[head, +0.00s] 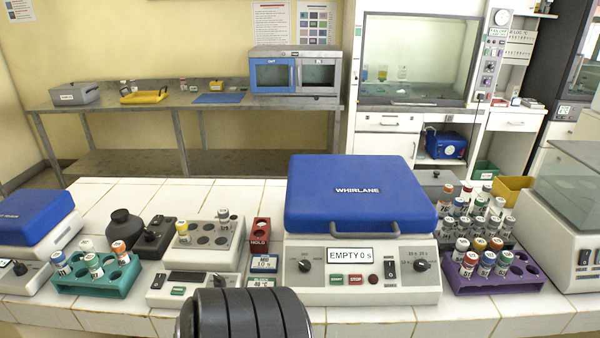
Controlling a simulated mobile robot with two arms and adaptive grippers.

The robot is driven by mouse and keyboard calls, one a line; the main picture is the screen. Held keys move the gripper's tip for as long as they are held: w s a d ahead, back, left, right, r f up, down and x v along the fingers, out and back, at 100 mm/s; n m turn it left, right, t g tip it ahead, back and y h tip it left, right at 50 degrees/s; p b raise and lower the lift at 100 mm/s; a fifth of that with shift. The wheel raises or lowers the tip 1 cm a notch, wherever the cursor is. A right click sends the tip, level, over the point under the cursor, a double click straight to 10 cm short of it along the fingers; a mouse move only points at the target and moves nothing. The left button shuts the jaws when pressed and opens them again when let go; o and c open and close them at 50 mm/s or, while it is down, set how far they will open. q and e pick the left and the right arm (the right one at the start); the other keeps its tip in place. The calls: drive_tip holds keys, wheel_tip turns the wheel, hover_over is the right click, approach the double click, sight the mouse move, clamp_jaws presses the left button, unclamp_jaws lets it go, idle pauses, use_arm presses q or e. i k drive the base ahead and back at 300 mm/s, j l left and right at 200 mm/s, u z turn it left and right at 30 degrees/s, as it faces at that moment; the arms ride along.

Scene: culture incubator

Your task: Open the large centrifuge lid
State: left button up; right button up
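The large centrifuge (310,255) stands in the middle of the white tiled bench, with a cream body and a display reading "EMPTY 0 s". Its blue lid (355,207), marked WHIRLANE, is down on the body and looks shut. A grey handle (350,228) runs along the lid's front edge. No gripper fingers show in the head view. A black ribbed part, apparently of my own arm, rises at the bottom edge in front of the bench, left of the centrifuge.
Left of the centrifuge are a red HOLD rack (260,236), a tube block (205,245), a teal rack (98,278) and a smaller blue-lidded device (35,218). Close on its right are a purple rack (492,282) and a grey tube rack (510,239). Bare tiles lie along the front edge.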

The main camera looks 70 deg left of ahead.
sight(352, 196)
drive_tip(key=j+u, duration=0.1)
drive_tip(key=u, duration=1.8)
drive_tip(key=z, duration=0.1)
drive_tip(key=k, duration=0.05)
